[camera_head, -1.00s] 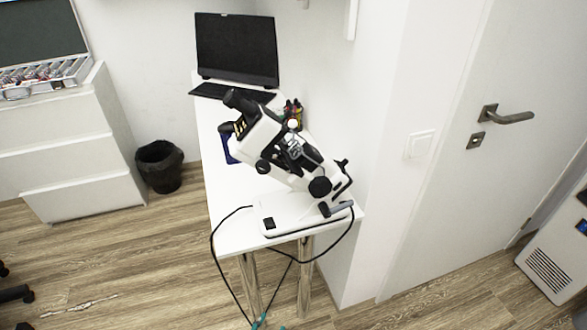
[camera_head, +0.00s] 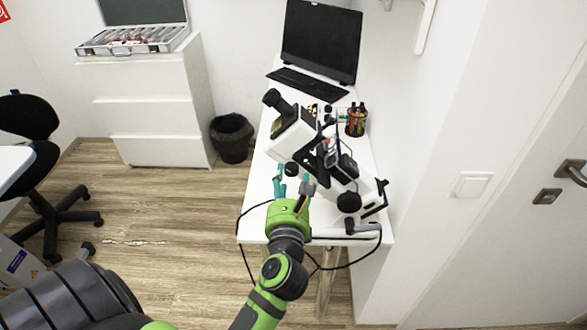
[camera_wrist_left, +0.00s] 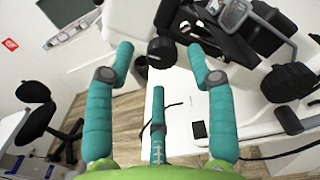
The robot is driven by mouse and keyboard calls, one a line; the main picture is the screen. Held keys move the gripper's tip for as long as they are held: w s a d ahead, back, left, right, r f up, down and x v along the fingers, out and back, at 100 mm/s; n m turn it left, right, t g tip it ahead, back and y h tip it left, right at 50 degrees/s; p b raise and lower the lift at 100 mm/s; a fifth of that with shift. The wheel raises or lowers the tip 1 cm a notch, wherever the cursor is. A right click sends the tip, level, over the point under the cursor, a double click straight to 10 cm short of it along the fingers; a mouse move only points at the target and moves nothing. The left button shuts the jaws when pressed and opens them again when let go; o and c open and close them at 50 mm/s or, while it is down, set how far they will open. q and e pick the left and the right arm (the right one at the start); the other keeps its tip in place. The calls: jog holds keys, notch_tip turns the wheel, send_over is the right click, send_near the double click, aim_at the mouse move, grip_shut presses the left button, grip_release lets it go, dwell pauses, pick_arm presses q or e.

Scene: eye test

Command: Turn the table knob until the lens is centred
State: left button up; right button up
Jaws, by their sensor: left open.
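The white-and-black instrument (camera_head: 293,137) stands on the white table (camera_head: 258,215), its eyepiece end tilted up to the left. A small black knob (camera_head: 291,169) sits on its near left side, and a larger black knob (camera_head: 348,201) is lower right. I cannot tell which one is the table knob. My left gripper (camera_head: 292,184) is open in front of the instrument, its teal fingers pointing at it. In the left wrist view a black knob (camera_wrist_left: 162,52) appears between the spread fingertips, with no clear contact. The lens cannot be made out. My right gripper is not in view.
Black cables hang at the table's front edge. A wall closes off the right side. A bin (camera_head: 231,138) and an office chair (camera_head: 40,150) stand to the left, with open floor between.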

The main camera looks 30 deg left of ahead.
aim_at(291, 173)
pick_arm(q)
jog(key=shift+x, duration=1.2)
jog(key=shift+w, duration=0.25)
jog(key=shift+a, duration=0.1)
grip_shut()
jog(key=shift+r+m+p, duration=0.25)
jog(key=shift+m+p, duration=0.45)
jog(key=shift+p, duration=0.55)
jog(key=shift+f+m, duration=0.1)
jog(key=shift+m, duration=0.2)
jog(key=shift+f, duration=0.1)
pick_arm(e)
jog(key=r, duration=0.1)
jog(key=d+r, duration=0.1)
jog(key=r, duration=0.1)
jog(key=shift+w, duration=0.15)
pick_arm(q)
grip_release()
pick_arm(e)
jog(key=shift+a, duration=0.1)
